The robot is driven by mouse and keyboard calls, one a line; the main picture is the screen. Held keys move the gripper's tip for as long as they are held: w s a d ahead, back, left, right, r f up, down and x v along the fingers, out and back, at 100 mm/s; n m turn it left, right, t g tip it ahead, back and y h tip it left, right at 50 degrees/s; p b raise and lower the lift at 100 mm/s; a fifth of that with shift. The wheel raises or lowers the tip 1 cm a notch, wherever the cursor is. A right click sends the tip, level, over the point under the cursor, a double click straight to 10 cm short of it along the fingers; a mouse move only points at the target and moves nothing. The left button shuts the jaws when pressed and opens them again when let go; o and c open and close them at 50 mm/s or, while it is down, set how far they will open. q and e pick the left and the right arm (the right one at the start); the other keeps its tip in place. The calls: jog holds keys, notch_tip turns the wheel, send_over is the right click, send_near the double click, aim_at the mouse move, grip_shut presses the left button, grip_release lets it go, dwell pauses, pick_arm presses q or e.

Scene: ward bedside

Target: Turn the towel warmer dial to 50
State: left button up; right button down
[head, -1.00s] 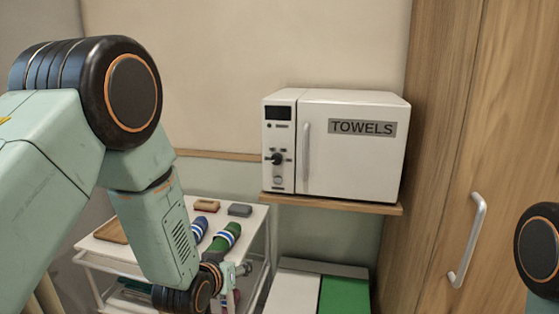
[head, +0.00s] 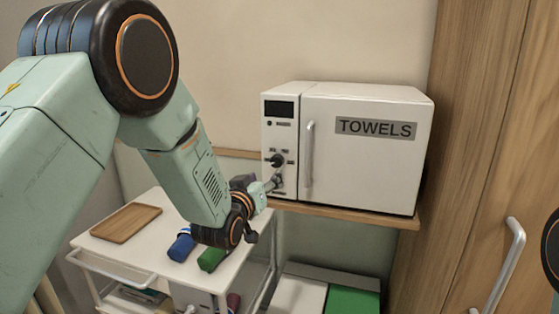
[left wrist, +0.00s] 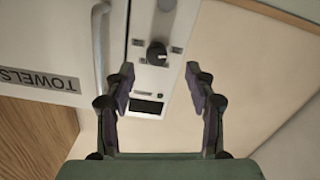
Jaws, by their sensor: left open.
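The white towel warmer (head: 368,150), labelled TOWELS, stands on a wooden shelf. Its dark round dial (head: 277,160) is on the narrow left panel, below a black display (head: 279,108). My left gripper (head: 272,183) is just below and in front of the dial, empty. In the left wrist view, the warmer appears upside down and the dial (left wrist: 157,53) lies between and beyond the open fingers (left wrist: 160,76), apart from them. The dial marks are too small to read. My right gripper is out of view.
A vertical handle (head: 310,155) is close right of the dial panel. The wooden shelf (head: 350,214) juts out below. A white cart with a wooden tray (head: 126,221), a blue roll (head: 182,246) and a green roll (head: 212,257) stands lower left. A wooden cabinet (head: 460,200) is at right.

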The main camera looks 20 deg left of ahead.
aim_at(275, 162)
pick_arm(q)
jog(key=w, duration=0.1)
jog(key=w+r, duration=0.1)
jog(key=w, duration=0.1)
jog(key=shift+d+r+t+p, duration=0.15)
jog(key=shift+d+t+p, duration=0.1)
jog(key=shift+t+p, duration=0.1)
jog(key=w+p, duration=0.1)
jog(key=w, duration=0.3)
jog(key=shift+a, duration=0.15)
jog(key=shift+w+d, duration=0.2)
jog(key=shift+w, duration=0.4)
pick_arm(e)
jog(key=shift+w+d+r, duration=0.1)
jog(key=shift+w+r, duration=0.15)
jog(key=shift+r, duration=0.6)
pick_arm(q)
jog(key=shift+s+a, duration=0.1)
jog(key=shift+s, duration=0.05)
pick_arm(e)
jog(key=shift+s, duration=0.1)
pick_arm(q)
jog(key=shift+w, duration=0.2)
jog(key=c, duration=1.1)
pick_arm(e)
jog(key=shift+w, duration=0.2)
